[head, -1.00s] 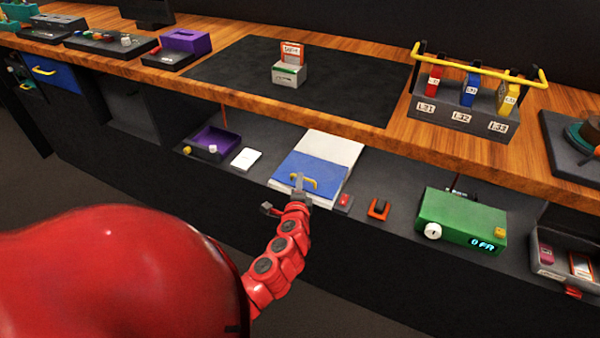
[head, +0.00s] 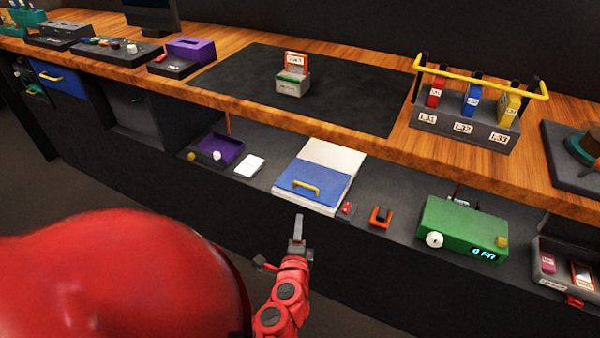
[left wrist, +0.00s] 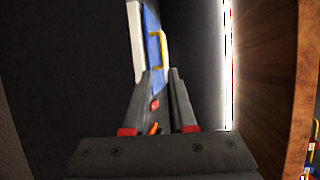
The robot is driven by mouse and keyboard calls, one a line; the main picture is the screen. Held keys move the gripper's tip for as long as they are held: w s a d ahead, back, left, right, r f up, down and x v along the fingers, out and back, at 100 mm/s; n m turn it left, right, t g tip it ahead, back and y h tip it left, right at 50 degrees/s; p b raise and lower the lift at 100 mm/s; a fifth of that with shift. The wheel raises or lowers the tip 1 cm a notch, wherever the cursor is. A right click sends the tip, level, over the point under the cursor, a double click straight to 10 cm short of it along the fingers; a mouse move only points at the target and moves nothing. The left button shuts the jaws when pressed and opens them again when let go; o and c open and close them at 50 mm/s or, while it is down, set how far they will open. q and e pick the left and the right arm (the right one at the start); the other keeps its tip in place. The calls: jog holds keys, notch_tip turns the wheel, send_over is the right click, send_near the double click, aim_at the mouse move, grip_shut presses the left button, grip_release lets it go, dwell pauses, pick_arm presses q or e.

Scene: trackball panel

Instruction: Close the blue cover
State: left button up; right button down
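The blue cover (head: 325,182) lies over the front part of a white, flat box (head: 332,154) on the lower shelf. The white rear part of the box shows. A yellow handle (head: 306,187) sits near the cover's front edge. In the left wrist view the blue cover (left wrist: 151,22) and yellow handle (left wrist: 163,50) show beyond the fingers. My left gripper (head: 298,222) is in front of the shelf, apart from the handle. Its fingers (left wrist: 161,75) stand apart with nothing held between them. My right gripper is not in view.
A red button block (head: 346,209) and an orange-and-black switch (head: 381,216) sit right of the box, then a green device (head: 462,228). A white card (head: 250,166) and purple tray (head: 217,149) lie left. The wooden counter (head: 240,110) overhangs the shelf.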

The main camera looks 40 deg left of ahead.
pick_arm(q)
jog(key=shift+v, duration=1)
